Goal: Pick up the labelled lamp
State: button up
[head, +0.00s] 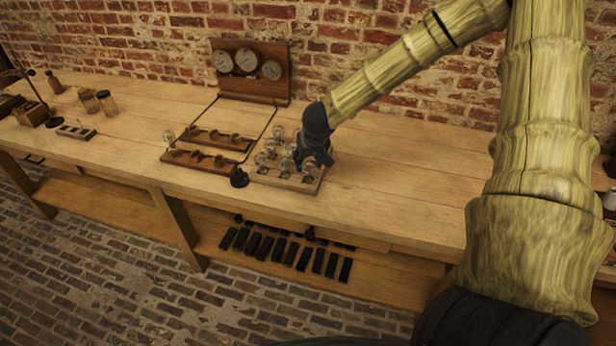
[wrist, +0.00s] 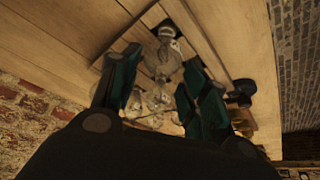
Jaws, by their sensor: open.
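Several clear glass lamps (head: 262,159) stand in a pale wooden rack (head: 300,185) on the bench. My gripper (head: 318,162) is at the rack's right end, close above the lamps. In the wrist view my gripper (wrist: 162,62) is open, with glass lamps showing between and beyond its green-padded fingers. One lamp (wrist: 167,35) beyond the fingertips has a pale band that may be a label; I cannot read it. Other lamps (wrist: 157,100) are blurred together nearer the palm. The gripper hides part of the rack in the head view.
A dark knob-like piece (head: 239,178) stands just left of the rack. Wooden boards with brass fittings (head: 203,159) and another lamp (head: 169,137) lie further left. A gauge panel (head: 249,71) stands at the wall. The bench (head: 400,185) is clear to the right.

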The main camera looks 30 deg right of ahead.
aim_at(307, 167)
jog(key=shift+p+x, duration=0.35)
jog(key=shift+x, duration=2.25)
jog(key=c, duration=0.6)
